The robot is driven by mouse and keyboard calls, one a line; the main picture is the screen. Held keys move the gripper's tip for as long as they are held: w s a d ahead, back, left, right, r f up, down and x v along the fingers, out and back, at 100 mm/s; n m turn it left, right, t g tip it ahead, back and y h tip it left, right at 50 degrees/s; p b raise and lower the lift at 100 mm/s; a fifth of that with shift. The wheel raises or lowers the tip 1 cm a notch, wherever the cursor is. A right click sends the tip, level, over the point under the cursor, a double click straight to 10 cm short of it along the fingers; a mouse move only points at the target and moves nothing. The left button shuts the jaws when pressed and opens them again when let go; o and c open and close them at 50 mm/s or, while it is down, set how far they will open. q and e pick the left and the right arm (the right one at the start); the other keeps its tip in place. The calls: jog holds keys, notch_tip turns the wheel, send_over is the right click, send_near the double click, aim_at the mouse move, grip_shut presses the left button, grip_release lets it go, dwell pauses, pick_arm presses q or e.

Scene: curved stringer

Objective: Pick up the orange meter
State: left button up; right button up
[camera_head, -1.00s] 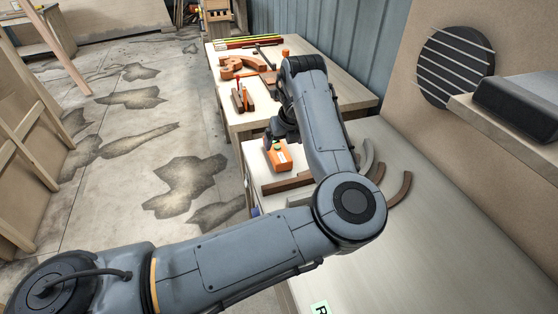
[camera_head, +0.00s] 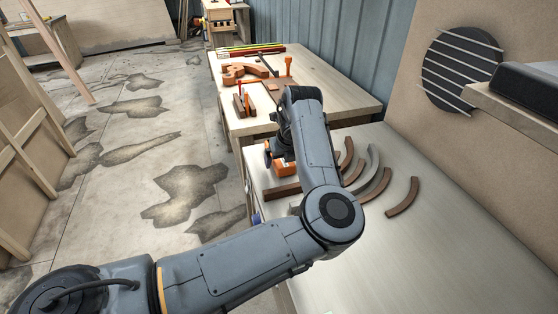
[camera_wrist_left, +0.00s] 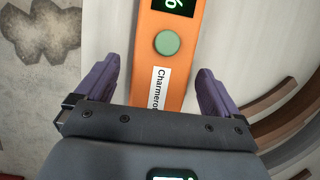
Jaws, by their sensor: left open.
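The orange meter (camera_wrist_left: 183,75) has a dark display with a green digit, a round green button and a white label. It lies on the pale workbench and is mostly hidden behind my left arm in the head view, where an orange part (camera_head: 285,168) shows below the wrist. My left gripper (camera_wrist_left: 157,85) is open, with one purple finger on each side of the meter and visible gaps to both. I cannot tell how far the fingertips are above the bench. My right gripper is not in view.
Several curved brown and grey strips (camera_head: 402,197) lie on the workbench (camera_head: 440,240) to the right of the meter. A wooden table (camera_head: 335,97) behind holds clamps and wooden parts. The bench's near right area is clear.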

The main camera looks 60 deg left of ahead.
pick_arm(q)
jog(key=shift+a+f, duration=0.1)
jog(key=shift+f, duration=0.2)
jog(key=c, duration=1)
jog(key=shift+c, duration=0.2)
jog(key=shift+r, duration=0.1)
